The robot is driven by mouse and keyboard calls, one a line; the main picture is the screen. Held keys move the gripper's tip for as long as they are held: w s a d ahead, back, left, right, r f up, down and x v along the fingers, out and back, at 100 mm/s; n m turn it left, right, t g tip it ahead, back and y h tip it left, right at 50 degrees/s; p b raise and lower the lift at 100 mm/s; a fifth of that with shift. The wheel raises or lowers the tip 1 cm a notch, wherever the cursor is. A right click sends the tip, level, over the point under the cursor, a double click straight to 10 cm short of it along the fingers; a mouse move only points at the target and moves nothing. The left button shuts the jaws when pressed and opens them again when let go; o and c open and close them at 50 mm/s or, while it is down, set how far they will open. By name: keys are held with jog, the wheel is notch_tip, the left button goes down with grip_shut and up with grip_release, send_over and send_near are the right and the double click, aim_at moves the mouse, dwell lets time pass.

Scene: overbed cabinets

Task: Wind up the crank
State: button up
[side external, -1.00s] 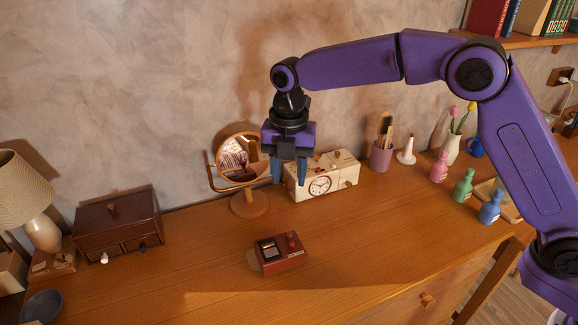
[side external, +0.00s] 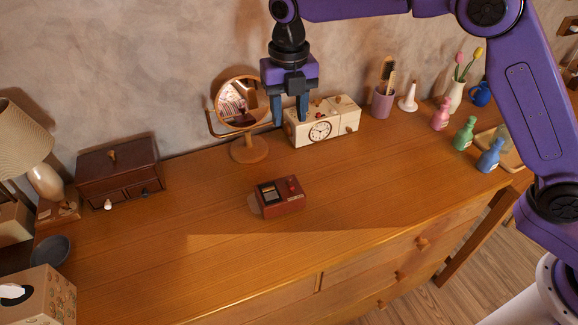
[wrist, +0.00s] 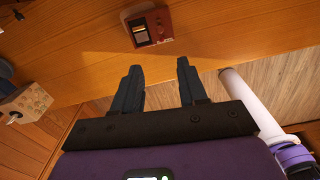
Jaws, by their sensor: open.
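No part is clearly recognisable as a crank. A small red-brown box (side external: 283,197) lies on the wooden dresser top, with a dark panel, red buttons and a pale rounded piece at its left end. It also shows at the top of the wrist view (wrist: 150,27). A cream clock box (side external: 321,131) with a round dial and a small brown knob stands near the wall. My gripper (side external: 290,121) points down, open and empty, overlapping the clock box's left end in the side view; contact cannot be told. Its spread fingers show in the wrist view (wrist: 160,66).
A round mirror (side external: 241,102) on a wooden stand is left of my gripper. A dark drawer box (side external: 118,172), lamp (side external: 25,140) and tissue box (side external: 48,295) are at left. Several small bottles (side external: 464,134) stand at right. The dresser's front middle is clear.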

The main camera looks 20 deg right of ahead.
aim_at(289, 177)
notch_tip(289, 177, down, 17)
jog(key=shift+f, duration=0.15)
dwell(0.5)
grip_shut()
